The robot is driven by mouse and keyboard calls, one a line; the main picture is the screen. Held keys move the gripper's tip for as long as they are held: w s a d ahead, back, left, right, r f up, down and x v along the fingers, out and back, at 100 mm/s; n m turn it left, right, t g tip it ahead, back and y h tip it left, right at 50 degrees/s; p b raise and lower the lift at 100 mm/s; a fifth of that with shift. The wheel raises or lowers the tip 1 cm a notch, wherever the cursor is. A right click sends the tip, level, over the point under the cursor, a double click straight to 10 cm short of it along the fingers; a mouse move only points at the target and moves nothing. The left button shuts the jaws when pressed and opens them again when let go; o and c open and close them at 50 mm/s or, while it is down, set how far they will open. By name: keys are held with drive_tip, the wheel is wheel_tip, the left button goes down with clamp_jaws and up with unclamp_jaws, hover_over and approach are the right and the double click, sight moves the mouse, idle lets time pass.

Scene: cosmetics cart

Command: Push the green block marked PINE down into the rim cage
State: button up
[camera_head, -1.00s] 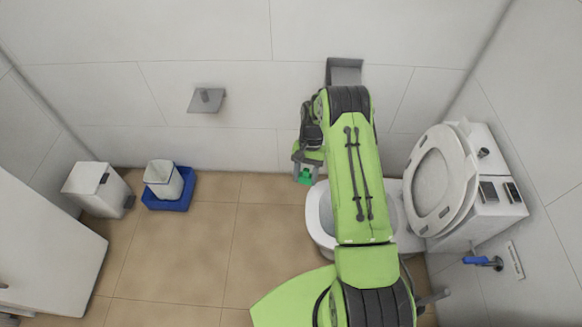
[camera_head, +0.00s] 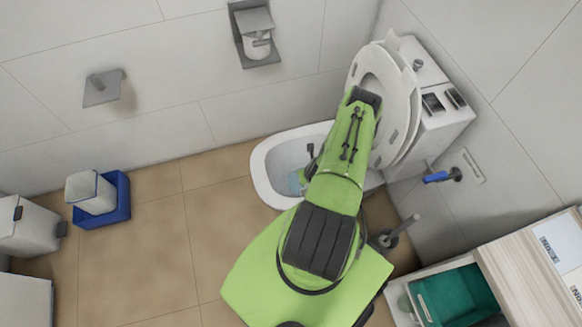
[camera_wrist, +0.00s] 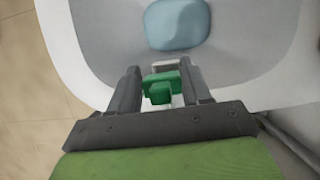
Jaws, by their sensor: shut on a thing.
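A small green block (camera_wrist: 161,86) sits between the two dark fingers of my gripper (camera_wrist: 160,80) in the wrist view. My gripper is shut on it. No lettering on it is readable. A pale, thin frame (camera_wrist: 168,64) shows just beyond the block, possibly the rim cage; I cannot tell whether the block touches or enters it. The block and frame lie over the near part of the white toilet bowl (camera_wrist: 75,40). In the head view my arm reaches over the bowl (camera_head: 268,175) and hides the block and most of the gripper.
The toilet seat and lid (camera_head: 395,75) stand raised beside my arm. A toilet brush (camera_head: 400,230) stands close to my arm's right. A blue tray (camera_head: 122,210) with a white bin is at left. A counter with a green basin (camera_head: 455,297) is at lower right.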

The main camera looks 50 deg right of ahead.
drive_tip(key=shift+s+d, duration=0.1)
drive_tip(key=shift+s, duration=0.05)
wheel_tip(320, 180, down, 6)
drive_tip(key=b, duration=0.4)
drive_tip(key=shift+r+b, duration=0.1)
drive_tip(key=shift+b, duration=0.2)
idle(1.8)
drive_tip(key=shift+f, duration=0.5)
drive_tip(key=shift+f+b, duration=1.15)
drive_tip(key=shift+b, duration=0.05)
drive_tip(key=o, duration=1.1)
drive_tip(key=shift+d, duration=0.1)
